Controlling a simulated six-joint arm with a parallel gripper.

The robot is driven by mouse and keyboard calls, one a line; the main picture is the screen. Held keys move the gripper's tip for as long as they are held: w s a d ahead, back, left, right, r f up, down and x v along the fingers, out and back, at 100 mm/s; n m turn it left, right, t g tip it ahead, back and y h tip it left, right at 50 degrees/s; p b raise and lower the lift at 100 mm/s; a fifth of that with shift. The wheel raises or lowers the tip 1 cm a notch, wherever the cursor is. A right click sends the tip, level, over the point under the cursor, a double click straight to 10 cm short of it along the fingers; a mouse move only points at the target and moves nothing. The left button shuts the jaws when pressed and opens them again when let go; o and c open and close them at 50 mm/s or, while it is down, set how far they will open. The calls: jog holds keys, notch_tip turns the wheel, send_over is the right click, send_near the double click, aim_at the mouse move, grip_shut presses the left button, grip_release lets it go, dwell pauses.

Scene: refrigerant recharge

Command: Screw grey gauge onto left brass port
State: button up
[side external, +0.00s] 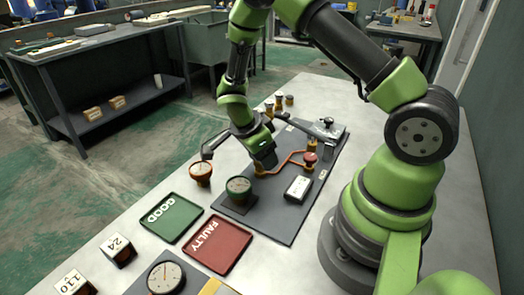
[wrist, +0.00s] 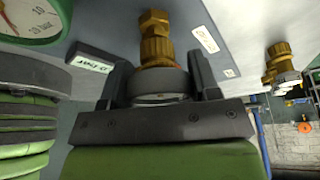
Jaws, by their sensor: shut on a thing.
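In the wrist view the grey gauge (wrist: 158,86) sits between the two dark fingers of my gripper (wrist: 160,74), which is shut on it. Its face is turned away. A brass hex fitting (wrist: 155,48) extends from it, in line with another brass piece (wrist: 153,18) above; I cannot tell how far they are joined. In the side external view my gripper (side external: 265,162) is low over the grey panel, at the left end of the orange pipe, and hides the gauge and most of the left brass port (side external: 258,173). Another brass fitting (wrist: 279,64) shows at the right of the wrist view.
A green gauge (side external: 239,187) stands close in front of my gripper, and an orange-rimmed gauge (side external: 201,171) is to the left. A red valve knob (side external: 310,158) and white box (side external: 298,188) are on the panel. Green GOOD (side external: 175,225) and red FAULTY (side external: 210,258) trays are empty.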

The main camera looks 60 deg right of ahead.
jog(key=shift+f, duration=0.15)
jog(key=m+g, duration=0.1)
jog(key=m, duration=0.2)
jog(key=shift+y, duration=0.4)
jog(key=shift+m, duration=0.3)
jog(key=m, duration=0.2)
jog(key=shift+s+m+g+y, duration=0.1)
jog(key=shift+m+g+y, duration=0.3)
jog(key=m+y, duration=0.1)
jog(key=m, duration=0.2)
jog(key=m+y, duration=0.1)
jog(key=m, duration=0.2)
jog(key=shift+a+f+g, duration=0.1)
jog(key=shift+a+g, duration=0.05)
jog(key=shift+g, duration=0.25)
jog(key=o, duration=1.3)
jog(key=shift+m+y, duration=0.3)
jog(key=shift+c, duration=0.2)
